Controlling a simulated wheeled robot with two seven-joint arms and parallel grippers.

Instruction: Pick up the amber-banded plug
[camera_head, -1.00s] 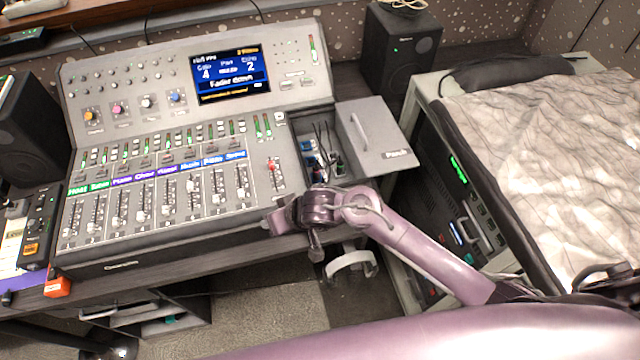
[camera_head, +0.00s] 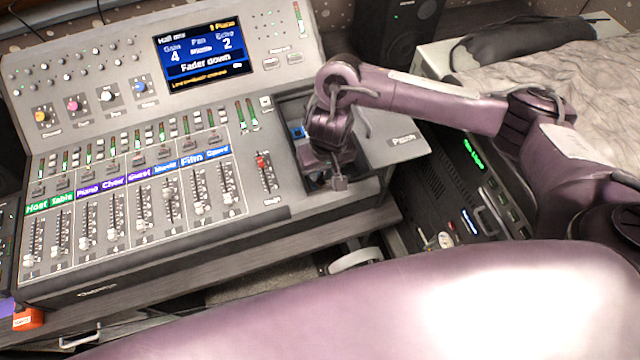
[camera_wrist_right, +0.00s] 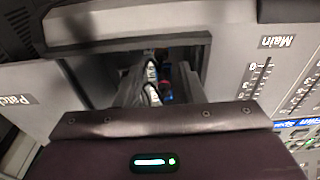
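My right gripper (camera_head: 332,172) points down into the open patch compartment (camera_head: 288,106) at the right end of the mixing desk. In the right wrist view, its two grey fingers (camera_wrist_right: 158,92) are apart and reach into the compartment. Several small plugs and leads (camera_wrist_right: 153,72) with white, blue and red parts show between and beyond the fingers. I cannot make out an amber band on any of them. In the head view, the gripper hides most of the plugs; a bit of blue (camera_head: 297,132) shows beside it. My left gripper is not in view.
The compartment's lid (camera_head: 400,141), marked Patch, lies open to the right. The red main fader (camera_head: 262,160) and the other faders are just left of the gripper. The desk's screen (camera_head: 205,57) reads "Fader down". A rack (camera_head: 470,185) stands at the right.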

